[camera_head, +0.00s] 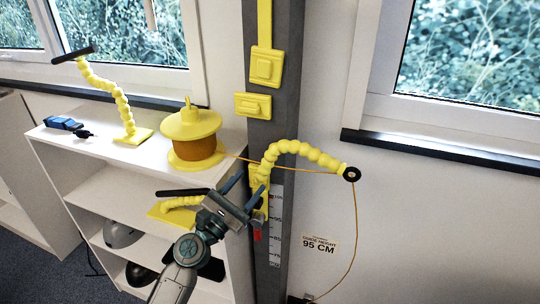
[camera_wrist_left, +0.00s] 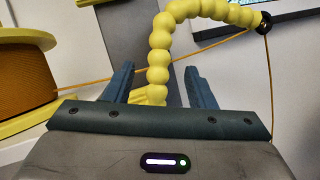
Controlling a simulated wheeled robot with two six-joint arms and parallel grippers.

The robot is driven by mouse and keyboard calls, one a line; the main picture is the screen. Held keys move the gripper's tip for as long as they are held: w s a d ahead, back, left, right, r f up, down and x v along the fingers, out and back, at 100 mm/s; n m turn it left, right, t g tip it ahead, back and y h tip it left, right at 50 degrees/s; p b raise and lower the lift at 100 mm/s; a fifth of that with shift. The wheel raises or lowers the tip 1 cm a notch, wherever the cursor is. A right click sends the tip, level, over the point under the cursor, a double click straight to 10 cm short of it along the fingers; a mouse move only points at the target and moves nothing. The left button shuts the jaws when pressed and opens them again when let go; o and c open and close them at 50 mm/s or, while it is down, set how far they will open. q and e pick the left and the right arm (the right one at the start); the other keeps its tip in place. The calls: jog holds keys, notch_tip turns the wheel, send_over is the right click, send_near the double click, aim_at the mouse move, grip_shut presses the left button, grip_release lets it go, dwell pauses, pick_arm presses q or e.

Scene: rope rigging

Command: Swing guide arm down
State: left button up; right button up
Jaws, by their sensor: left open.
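The guide arm (camera_head: 305,150) is a yellow beaded arm that rises from a grey post (camera_head: 273,105), arches to the right and ends in a black ring (camera_head: 351,174). An orange rope (camera_head: 355,215) runs from the spool (camera_head: 193,151) to the ring and hangs down from it. My left gripper (camera_head: 245,190) is open near the guide arm's lower part. In the left wrist view the guide arm's lower beads (camera_wrist_left: 159,58) show between the two open fingers (camera_wrist_left: 160,72); I cannot tell whether they touch. The arm's base is partly hidden. My right gripper is not in view.
A white shelf (camera_head: 85,158) at left holds the spool, another yellow beaded arm (camera_head: 122,100) and a blue tool (camera_head: 63,123). A third yellow beaded piece (camera_head: 180,204) lies lower. The post has a scale with a red marker (camera_head: 257,236). A label (camera_head: 318,245) reads 95 CM.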

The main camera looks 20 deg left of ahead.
aim_at(265, 164)
pick_arm(q)
jog(key=p+x, duration=0.3)
jog(key=x, duration=0.6)
jog(key=shift+w+d, duration=0.15)
jog(key=shift+w, duration=0.25)
grip_shut()
